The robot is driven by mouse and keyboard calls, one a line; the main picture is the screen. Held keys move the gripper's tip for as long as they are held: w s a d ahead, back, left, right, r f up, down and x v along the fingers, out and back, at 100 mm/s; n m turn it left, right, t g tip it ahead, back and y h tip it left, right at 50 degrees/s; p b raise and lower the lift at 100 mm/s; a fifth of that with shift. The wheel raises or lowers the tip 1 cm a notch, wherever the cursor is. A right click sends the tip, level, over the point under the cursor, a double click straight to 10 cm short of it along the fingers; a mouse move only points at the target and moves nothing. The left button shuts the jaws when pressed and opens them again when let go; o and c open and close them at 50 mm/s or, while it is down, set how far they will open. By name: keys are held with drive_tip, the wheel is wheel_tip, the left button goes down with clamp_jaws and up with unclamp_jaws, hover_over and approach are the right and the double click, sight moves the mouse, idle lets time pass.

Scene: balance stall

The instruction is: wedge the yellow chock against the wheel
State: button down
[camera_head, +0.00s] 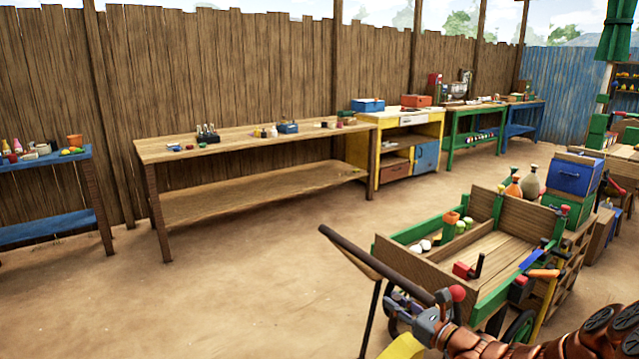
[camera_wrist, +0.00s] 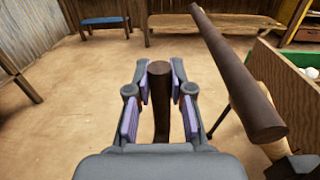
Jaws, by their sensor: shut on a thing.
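My gripper (camera_head: 397,304) is at the near left of a wooden handcart (camera_head: 410,265). In the wrist view, its purple-padded fingers (camera_wrist: 160,98) are shut on a dark brown rod (camera_wrist: 162,100) that stands upright between them. What the rod belongs to cannot be told. A yellow piece (camera_head: 402,348) shows just below my gripper at the bottom edge of the head view, partly cut off. I cannot tell whether it is the chock. A cart wheel (camera_head: 520,330) shows under the cart, partly hidden by my arm.
A long dark handle bar (camera_head: 352,252) reaches out from the cart; it passes close right of my gripper in the wrist view (camera_wrist: 235,75). A thin leg (camera_head: 371,318) stands below it. Open dirt floor lies left; a wooden table (camera_head: 240,142) stands along the fence.

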drive_tip(key=shift+m+t+h, duration=0.6)
drive_tip(key=shift+m+h, duration=0.1)
drive_tip(key=shift+h, duration=0.2)
drive_tip(key=r+p, duration=0.2)
drive_tip(key=p, duration=0.1)
drive_tip(key=r+p, duration=0.6)
drive_tip(key=shift+s+r+p, duration=0.15)
drive_tip(key=shift+s+p, duration=0.1)
drive_tip(key=shift+p, duration=0.1)
wheel_tip(320, 180, up, 2)
drive_tip(key=p, duration=0.3)
drive_tip(key=shift+s, duration=0.15)
drive_tip(key=shift+a, duration=0.15)
